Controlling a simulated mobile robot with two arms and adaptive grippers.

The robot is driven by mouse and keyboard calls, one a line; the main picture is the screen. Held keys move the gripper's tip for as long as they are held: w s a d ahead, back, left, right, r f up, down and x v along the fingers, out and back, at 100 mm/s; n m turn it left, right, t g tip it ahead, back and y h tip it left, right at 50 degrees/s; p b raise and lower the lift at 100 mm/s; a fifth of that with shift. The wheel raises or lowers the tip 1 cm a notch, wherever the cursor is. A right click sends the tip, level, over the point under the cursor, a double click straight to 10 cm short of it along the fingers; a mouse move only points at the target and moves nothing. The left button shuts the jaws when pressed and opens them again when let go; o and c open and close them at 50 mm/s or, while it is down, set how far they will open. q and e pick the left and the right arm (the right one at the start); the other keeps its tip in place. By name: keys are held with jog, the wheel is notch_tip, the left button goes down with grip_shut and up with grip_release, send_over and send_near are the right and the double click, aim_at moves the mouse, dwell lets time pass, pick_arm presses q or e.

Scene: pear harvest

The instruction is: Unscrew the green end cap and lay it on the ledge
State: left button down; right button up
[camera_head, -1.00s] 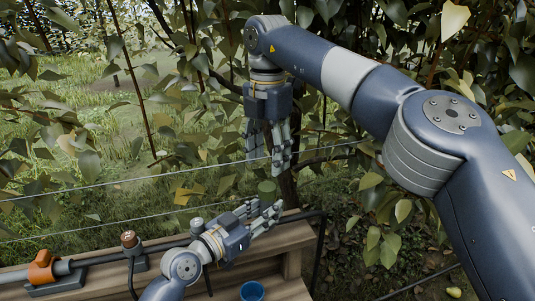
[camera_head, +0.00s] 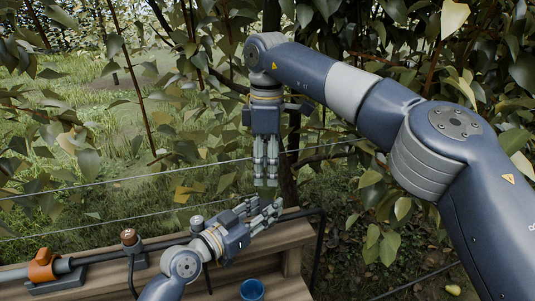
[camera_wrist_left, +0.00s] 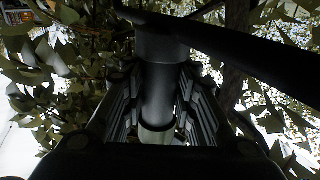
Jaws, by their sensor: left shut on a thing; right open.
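My left gripper (camera_head: 262,210) reaches in low over the wooden ledge (camera_head: 270,246). In the left wrist view its fingers are closed on both sides of a dark grey cylinder (camera_wrist_left: 159,88), which has a pale greenish ring at its lower end. My right gripper (camera_head: 265,183) hangs straight down from above, open, with its fingertips just above the left gripper's fingers. The green end cap cannot be made out in the head view; the right gripper's fingers cover the spot where it showed earlier.
A dark pipe with an orange clamp (camera_head: 41,265) and a brown-topped fitting (camera_head: 129,238) runs along the ledge. A blue cup (camera_head: 251,289) stands at the front. Wires and leafy branches lie behind. A pear (camera_head: 453,290) lies on the ground at right.

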pick_arm(q)
jog(key=shift+f, duration=0.15)
pick_arm(e)
notch_tip(320, 180, down, 5)
jog(key=shift+r, duration=0.1)
